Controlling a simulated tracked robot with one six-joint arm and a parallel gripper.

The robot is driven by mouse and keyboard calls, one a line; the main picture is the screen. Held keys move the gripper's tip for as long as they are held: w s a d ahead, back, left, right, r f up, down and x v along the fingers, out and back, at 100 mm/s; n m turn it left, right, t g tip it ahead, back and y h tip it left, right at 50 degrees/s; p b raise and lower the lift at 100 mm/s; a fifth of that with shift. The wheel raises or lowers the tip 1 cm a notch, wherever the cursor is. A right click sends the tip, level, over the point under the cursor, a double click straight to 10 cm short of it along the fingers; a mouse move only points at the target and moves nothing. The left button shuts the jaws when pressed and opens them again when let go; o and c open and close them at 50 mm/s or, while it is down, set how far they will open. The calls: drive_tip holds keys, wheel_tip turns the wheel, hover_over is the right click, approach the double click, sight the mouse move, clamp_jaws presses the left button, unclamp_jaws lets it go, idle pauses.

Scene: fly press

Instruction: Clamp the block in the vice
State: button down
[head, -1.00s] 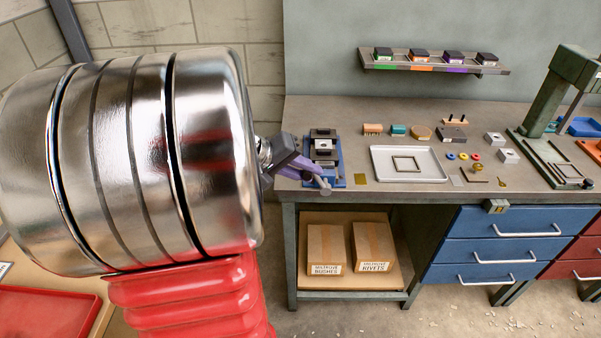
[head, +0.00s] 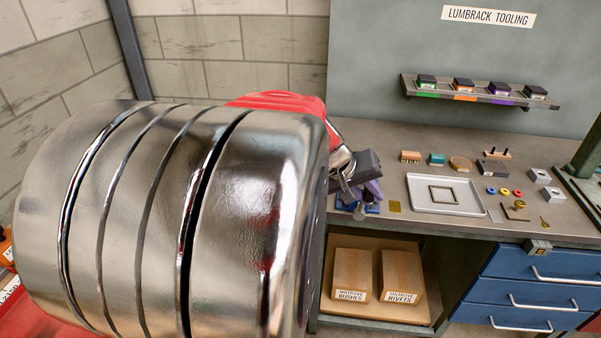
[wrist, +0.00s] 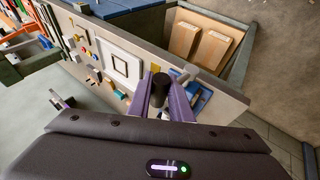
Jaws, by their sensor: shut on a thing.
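The blue vice (head: 372,208) stands at the left end of the workbench, mostly hidden behind my arm in the head view. It also shows in the wrist view (wrist: 203,99), just right of my fingers. My gripper (wrist: 165,86), with purple fingers, is shut on a dark round-ended handle (wrist: 158,88), which looks like the vice's handle. In the head view my gripper (head: 366,192) is in front of the vice, and the grip itself is hidden. I cannot make out the block or the vice's jaws now.
A grey tray (head: 421,205) holding a square frame lies right of the vice. Small parts and a yellow plate (head: 394,207) lie nearby. A shelf (head: 480,93) hangs on the back wall. Cardboard boxes (head: 352,275) sit below the bench.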

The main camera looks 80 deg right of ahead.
drive_tip(key=shift+s+d, duration=0.25)
drive_tip(key=shift+s, duration=0.5)
drive_tip(key=c, duration=1.7)
unclamp_jaws()
drive_tip(key=shift+f, duration=0.1)
drive_tip(key=shift+o, duration=0.4)
drive_tip(key=shift+f, duration=0.1)
drive_tip(key=shift+a, duration=0.1)
drive_tip(key=shift+w, duration=0.1)
drive_tip(key=v, duration=1.3)
drive_tip(key=shift+a+r, duration=0.25)
drive_tip(key=shift+r, duration=0.1)
